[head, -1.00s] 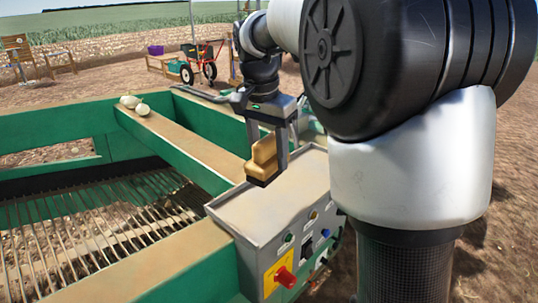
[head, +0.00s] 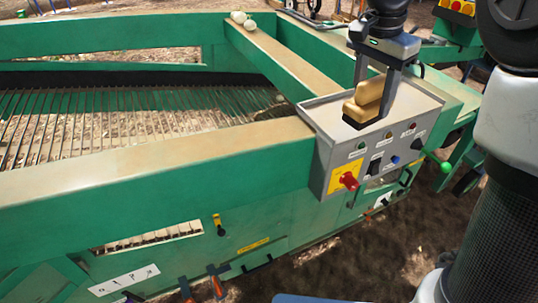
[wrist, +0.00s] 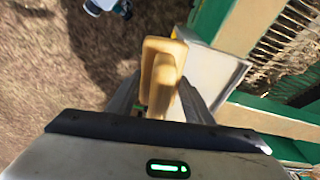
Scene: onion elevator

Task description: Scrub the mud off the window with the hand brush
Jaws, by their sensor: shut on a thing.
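The hand brush (head: 363,101) has a tan, wood-coloured body and dark bristles underneath. My gripper (head: 374,88) is shut on its upright grip and points down. The brush is over the top of the grey control box (head: 318,118); I cannot tell whether its bristles touch it. In the wrist view the brush (wrist: 160,75) sits between the fingers with the box top beside it. A long slot (head: 148,238) in the green side panel shows light slats and brown patches; it may be the window, but I cannot tell for sure.
The green machine frame (head: 200,190) has dusty ledges and a bed of metal rods (head: 130,115). A red knob (head: 348,181) and a green ball-ended lever (head: 445,168) stick out. Pale onions (head: 243,20) lie on the far beam. Bare soil (head: 340,265) lies in front.

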